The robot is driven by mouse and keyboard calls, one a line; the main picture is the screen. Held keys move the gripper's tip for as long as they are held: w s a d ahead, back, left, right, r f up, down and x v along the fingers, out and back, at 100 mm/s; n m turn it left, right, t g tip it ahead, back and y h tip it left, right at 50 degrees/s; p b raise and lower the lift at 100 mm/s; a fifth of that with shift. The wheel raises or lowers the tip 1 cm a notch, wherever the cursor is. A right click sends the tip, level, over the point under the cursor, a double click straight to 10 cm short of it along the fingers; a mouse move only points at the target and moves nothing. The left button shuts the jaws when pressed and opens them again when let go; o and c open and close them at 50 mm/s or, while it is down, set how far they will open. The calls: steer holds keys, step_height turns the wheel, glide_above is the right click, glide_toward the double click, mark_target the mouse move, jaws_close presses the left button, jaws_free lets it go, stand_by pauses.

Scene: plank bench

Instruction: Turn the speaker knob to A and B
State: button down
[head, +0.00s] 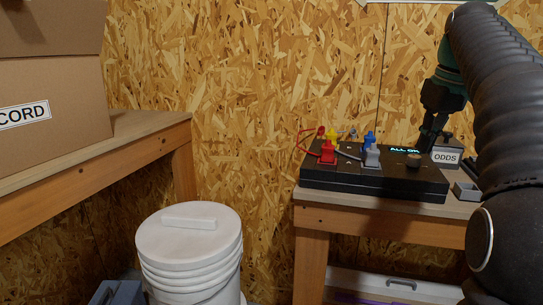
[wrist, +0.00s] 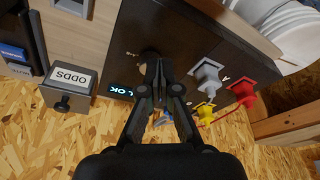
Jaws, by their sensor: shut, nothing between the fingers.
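The black speaker box (head: 340,176) lies on the plank bench, with a round brownish knob (head: 413,159) near its right end. The lit display beside the knob (head: 404,150) appears to read "ALL OK". My gripper (head: 424,149) is shut and empty, pointing down just behind and right of the knob. In the wrist view the closed fingertips (wrist: 156,66) partly cover the knob (wrist: 148,55). I cannot tell whether they touch it.
Red, yellow, blue and grey plugs with cables stand on the box's left part, including a grey plug (head: 371,157). A box labelled ODDS (head: 446,157) sits close to the right of my gripper. A white bucket (head: 188,240) stands left of the bench (head: 400,222).

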steer(key=shift+r, duration=1.3)
